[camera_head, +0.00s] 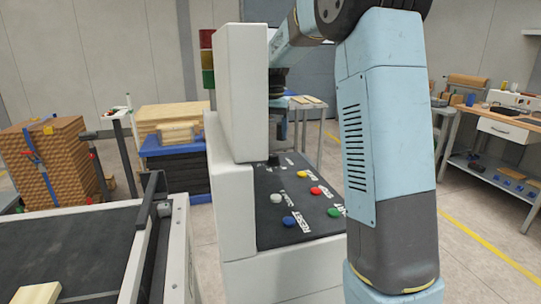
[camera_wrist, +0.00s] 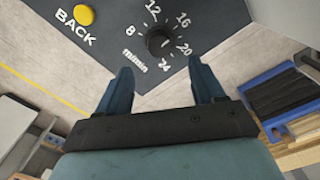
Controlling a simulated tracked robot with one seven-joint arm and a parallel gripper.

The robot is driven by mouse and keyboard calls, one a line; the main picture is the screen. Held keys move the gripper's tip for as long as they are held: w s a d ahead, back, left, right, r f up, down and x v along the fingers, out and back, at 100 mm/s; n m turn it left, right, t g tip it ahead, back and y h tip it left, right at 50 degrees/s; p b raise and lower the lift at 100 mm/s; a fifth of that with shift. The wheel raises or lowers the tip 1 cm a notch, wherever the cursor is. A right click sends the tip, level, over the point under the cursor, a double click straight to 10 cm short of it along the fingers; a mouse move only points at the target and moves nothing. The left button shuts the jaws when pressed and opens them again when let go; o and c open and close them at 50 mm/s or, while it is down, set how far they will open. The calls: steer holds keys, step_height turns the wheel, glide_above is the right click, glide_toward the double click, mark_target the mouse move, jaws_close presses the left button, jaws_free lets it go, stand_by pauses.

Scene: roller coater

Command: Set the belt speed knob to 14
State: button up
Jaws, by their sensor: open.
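The belt speed knob (camera_wrist: 158,42) is a round black knob on the dark panel, ringed by white numbers 8, 12, 16, 20 and 24 with "m/min" beside it. I cannot clearly read where its pointer stands. In the head view the knob (camera_head: 273,159) shows small and dark at the far end of the control panel (camera_head: 268,225). My gripper (camera_wrist: 160,68) is open and empty, its two fingers apart, with the knob seen beyond and between the tips, not touching. In the head view my gripper (camera_head: 281,128) points down above the panel near the knob, partly hidden by the white housing.
The panel carries a yellow BACK button (camera_wrist: 84,15), also seen in the head view (camera_head: 300,174), and red (camera_head: 315,190), white (camera_head: 275,198), blue (camera_head: 289,221) and green (camera_head: 333,212) buttons. A tall white housing (camera_head: 240,90) stands left of the panel. A conveyor (camera_head: 80,250) lies front left.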

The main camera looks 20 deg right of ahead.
mark_target(272, 155)
step_height(272, 155, down, 9)
steer(key=shift+r, duration=0.15)
steer(key=shift+c, duration=0.5)
steer(key=c, duration=0.9)
steer(key=shift+a, duration=0.4)
steer(key=shift+d, duration=0.25)
steer(key=shift+c, duration=0.2)
